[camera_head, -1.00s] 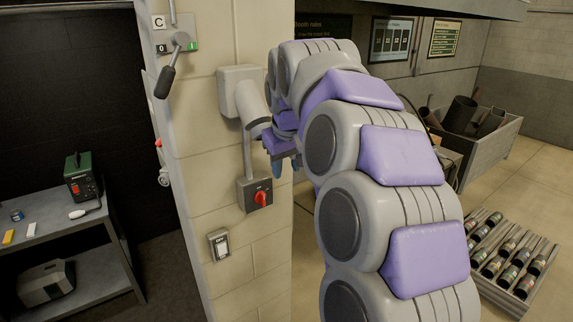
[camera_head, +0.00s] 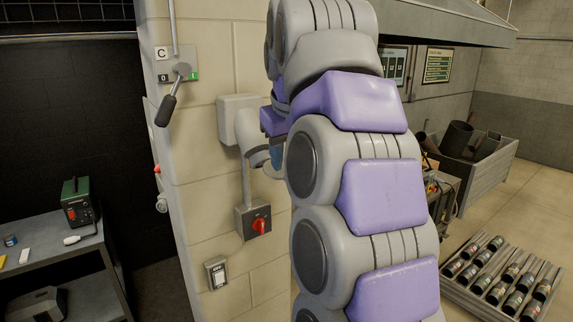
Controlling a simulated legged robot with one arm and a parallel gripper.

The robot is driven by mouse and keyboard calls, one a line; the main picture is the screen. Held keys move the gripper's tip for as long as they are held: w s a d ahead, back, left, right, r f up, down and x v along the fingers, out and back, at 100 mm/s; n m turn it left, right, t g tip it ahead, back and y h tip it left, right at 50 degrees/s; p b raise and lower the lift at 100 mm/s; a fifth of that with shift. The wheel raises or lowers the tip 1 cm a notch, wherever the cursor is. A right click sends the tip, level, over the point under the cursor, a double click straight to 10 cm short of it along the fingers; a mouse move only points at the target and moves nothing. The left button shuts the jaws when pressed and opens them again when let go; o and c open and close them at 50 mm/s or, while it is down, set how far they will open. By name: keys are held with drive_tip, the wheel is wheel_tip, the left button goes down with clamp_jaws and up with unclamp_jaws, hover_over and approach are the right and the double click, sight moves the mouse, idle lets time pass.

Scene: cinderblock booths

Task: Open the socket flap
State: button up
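The grey socket box (camera_head: 232,115) is fixed to the cinderblock wall, left of my arm. Its round grey socket body (camera_head: 257,153) slants down and out toward the right. A pale rounded part shows at its lower end, partly behind my arm; I cannot tell whether this is the flap or how far it stands open. My gripper (camera_head: 275,156) is at the socket's outer end, with a blue finger showing just beside it. My own arm hides most of the gripper, so its opening and any contact with the flap cannot be seen.
Below the socket are a red rotary switch (camera_head: 258,224) and a small grey wall box (camera_head: 216,272). A lever switch (camera_head: 172,95) is at upper left. A shelf (camera_head: 60,255) stands left; a crate (camera_head: 490,170) and a bottle rack (camera_head: 500,285) stand right on open floor.

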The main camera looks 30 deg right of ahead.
drive_tip(key=shift+p+v, duration=2.1)
drive_tip(key=shift+v, duration=0.7)
drive_tip(key=shift+c, duration=0.3)
